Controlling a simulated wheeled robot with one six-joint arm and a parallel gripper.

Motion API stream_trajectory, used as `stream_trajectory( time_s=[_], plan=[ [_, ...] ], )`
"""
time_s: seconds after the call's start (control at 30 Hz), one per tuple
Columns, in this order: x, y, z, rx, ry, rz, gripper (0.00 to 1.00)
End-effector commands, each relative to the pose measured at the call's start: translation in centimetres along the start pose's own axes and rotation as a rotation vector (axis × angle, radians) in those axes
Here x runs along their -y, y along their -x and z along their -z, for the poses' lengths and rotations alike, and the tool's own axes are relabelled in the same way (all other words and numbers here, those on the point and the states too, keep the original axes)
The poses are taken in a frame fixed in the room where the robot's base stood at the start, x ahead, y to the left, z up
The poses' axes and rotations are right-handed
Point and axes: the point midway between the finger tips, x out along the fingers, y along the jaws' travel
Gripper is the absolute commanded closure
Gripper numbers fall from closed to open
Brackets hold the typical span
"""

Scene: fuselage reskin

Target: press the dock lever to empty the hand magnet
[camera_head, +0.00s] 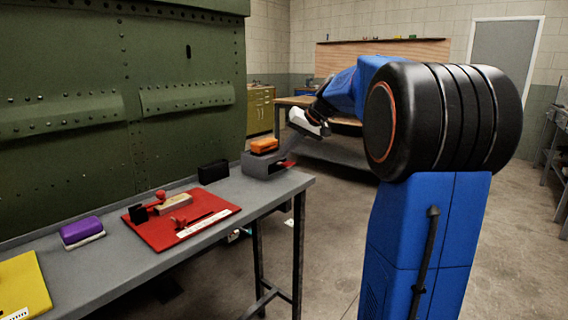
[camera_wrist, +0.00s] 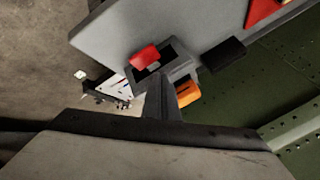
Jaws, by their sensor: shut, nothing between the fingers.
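My gripper (camera_head: 322,130) is above and to the right of the dock, fingers shut and empty. In the wrist view the shut fingers (camera_wrist: 160,88) overlap the dock in the picture; contact with the lever cannot be told.
A black block (camera_head: 213,171) stands left of the dock. A red mat (camera_head: 165,229) with tools, a purple block (camera_head: 82,231) and a yellow mat (camera_head: 24,284) lie farther left. A green riveted panel (camera_head: 120,100) rises behind the bench.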

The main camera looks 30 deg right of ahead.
Motion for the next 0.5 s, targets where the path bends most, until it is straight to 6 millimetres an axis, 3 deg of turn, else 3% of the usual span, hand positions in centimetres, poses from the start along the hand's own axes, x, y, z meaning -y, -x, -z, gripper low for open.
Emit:
stream_trajectory(
  time_s=[0.5],
  plan=[
    [-0.44, -0.58, -0.44, 0.000, 0.000, 0.000, 1.00]
  ],
)
